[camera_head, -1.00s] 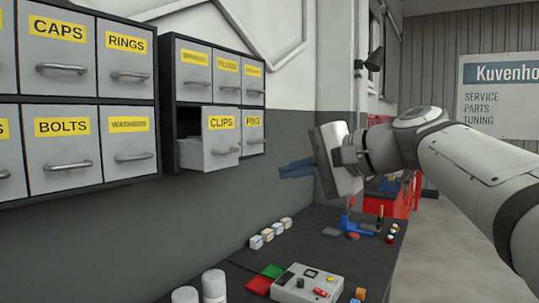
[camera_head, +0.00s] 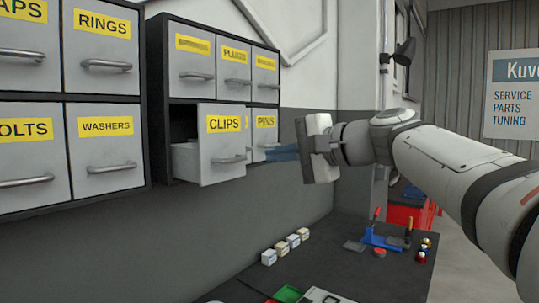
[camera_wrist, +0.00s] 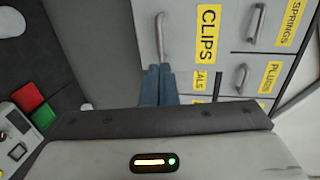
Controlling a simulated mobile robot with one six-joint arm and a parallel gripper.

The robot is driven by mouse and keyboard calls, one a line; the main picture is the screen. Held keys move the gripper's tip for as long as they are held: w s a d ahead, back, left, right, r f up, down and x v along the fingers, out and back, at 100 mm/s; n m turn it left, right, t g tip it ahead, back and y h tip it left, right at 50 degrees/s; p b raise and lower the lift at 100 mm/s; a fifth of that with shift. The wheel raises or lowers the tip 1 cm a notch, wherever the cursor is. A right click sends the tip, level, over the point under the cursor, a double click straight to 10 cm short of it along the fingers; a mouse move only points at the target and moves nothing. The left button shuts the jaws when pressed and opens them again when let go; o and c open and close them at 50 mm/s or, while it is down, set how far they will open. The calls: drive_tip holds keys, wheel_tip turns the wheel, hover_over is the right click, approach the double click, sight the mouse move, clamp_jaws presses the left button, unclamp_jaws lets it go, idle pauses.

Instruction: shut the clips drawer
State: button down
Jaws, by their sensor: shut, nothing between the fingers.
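The grey clips drawer (camera_head: 222,145), with a yellow label, stands pulled out of the right-hand cabinet; its open side and inner edge show. Its front also shows in the wrist view (camera_wrist: 180,55), with its bar handle (camera_wrist: 160,38). My gripper (camera_head: 270,154) is shut and empty, its blue fingers pointing at the drawer front from the right. In the wrist view the fingertips (camera_wrist: 158,68) overlap the handle's lower end; I cannot tell whether they touch it.
The pins drawer (camera_head: 265,133) beside it is flush in the cabinet, partly behind my fingers. The washers drawer (camera_head: 106,150) is in the left cabinet. Below, a dark bench (camera_head: 330,262) holds small boxes (camera_head: 287,246) and a blue tool (camera_head: 380,238).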

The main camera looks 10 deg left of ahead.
sight(237, 160)
drive_tip(key=p+x, duration=0.1)
drive_tip(key=x, duration=0.6)
drive_tip(key=shift+a+f, duration=0.1)
drive_tip(key=shift+a, duration=0.25)
